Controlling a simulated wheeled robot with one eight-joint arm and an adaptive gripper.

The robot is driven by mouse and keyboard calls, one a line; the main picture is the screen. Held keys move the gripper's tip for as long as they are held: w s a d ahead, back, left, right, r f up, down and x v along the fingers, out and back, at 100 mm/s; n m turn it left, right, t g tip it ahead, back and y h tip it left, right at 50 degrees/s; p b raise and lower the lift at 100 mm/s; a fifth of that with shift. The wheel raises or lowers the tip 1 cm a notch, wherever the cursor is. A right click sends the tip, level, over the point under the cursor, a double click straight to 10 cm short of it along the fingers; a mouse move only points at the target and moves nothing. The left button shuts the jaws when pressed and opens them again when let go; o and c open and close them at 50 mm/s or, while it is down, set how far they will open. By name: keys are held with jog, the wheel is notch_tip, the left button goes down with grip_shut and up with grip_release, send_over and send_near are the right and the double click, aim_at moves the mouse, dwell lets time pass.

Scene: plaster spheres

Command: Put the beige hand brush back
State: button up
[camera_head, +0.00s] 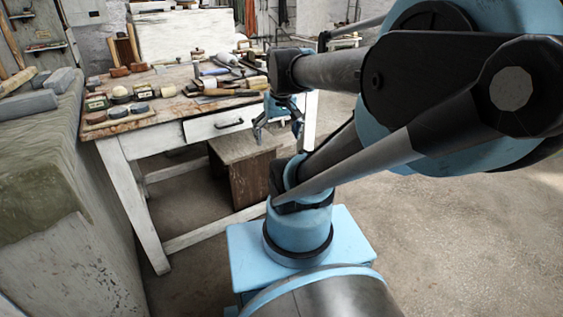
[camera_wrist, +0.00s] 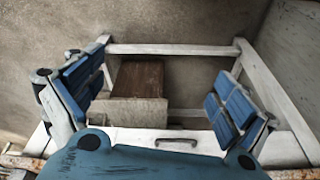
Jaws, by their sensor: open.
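The beige hand brush cannot be picked out with certainty among the small tools on the workbench (camera_head: 160,133) in the head view. My gripper (camera_head: 277,128) is open and empty, pointing down in front of the bench's drawer side. In the wrist view the blue finger pads of my gripper (camera_wrist: 160,88) stand wide apart with nothing between them. Below them show the drawer front (camera_wrist: 150,136) and a wooden box-like stool (camera_wrist: 137,80).
The bench top holds several blocks, brushes and tools, including a light mallet-like head (camera_head: 257,84) near the front edge. The stool (camera_head: 240,160) stands under the bench. A stone ledge (camera_head: 45,150) runs along the left. The floor (camera_head: 450,240) at right is clear.

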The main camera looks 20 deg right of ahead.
jog(key=s+f, duration=0.6)
jog(key=shift+m, duration=0.3)
jog(key=shift+d+f, duration=0.1)
